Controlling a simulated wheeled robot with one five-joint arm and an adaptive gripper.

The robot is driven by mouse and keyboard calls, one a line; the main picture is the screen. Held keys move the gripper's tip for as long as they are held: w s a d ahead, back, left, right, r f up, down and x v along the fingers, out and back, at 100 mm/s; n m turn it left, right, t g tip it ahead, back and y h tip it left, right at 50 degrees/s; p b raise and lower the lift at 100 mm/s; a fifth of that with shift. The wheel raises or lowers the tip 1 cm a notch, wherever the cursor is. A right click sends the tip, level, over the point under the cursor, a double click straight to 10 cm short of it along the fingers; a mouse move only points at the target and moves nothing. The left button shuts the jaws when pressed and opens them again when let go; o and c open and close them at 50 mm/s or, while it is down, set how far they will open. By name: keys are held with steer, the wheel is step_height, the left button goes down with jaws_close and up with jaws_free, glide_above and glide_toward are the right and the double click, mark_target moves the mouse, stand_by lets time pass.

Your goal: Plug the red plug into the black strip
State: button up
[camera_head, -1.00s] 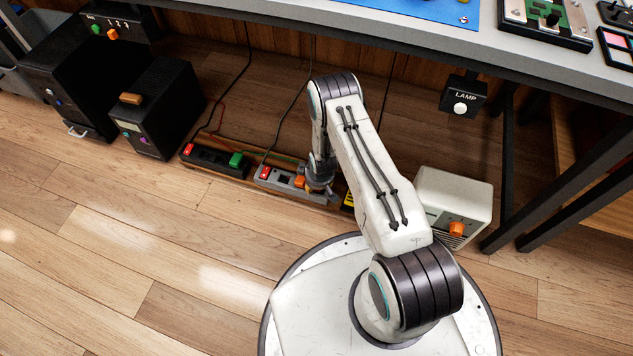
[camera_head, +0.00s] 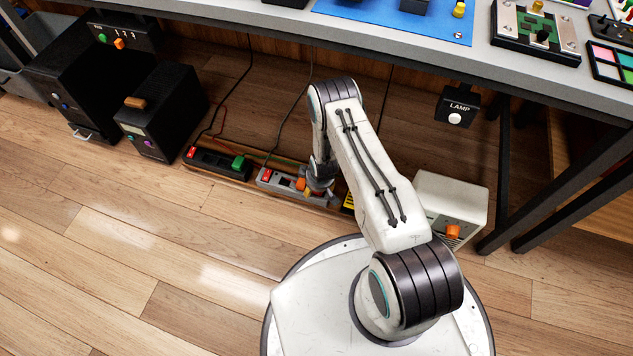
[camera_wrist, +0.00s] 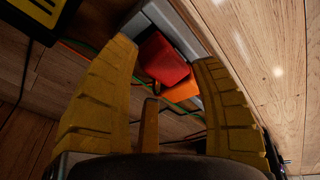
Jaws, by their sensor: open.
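The red plug (camera_wrist: 163,62) sits at the grey strip (camera_wrist: 158,18) in the wrist view, beside an orange plug (camera_wrist: 182,91). My gripper (camera_wrist: 166,58) is open, with one yellow finger on each side of the red plug. I cannot tell whether the fingers touch it.
Black boxes (camera_head: 165,112) stand left of the strips. A white heater-like box (camera_head: 452,200) stands to the right. The workbench (camera_head: 300,22) overhangs the strips, with a lamp switch box (camera_head: 459,107) below it. Cables run behind the strips. Open wood floor lies in front.

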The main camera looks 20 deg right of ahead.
steer(key=shift+s+p+v, duration=0.2)
steer(key=shift+p+v, duration=1.75)
steer(key=shift+p, duration=0.9)
steer(key=shift+s+a+r+p, duration=0.15)
steer(key=shift+s+r+p, duration=0.1)
steer(key=shift+r+p, duration=0.45)
steer(key=shift+f, duration=0.1)
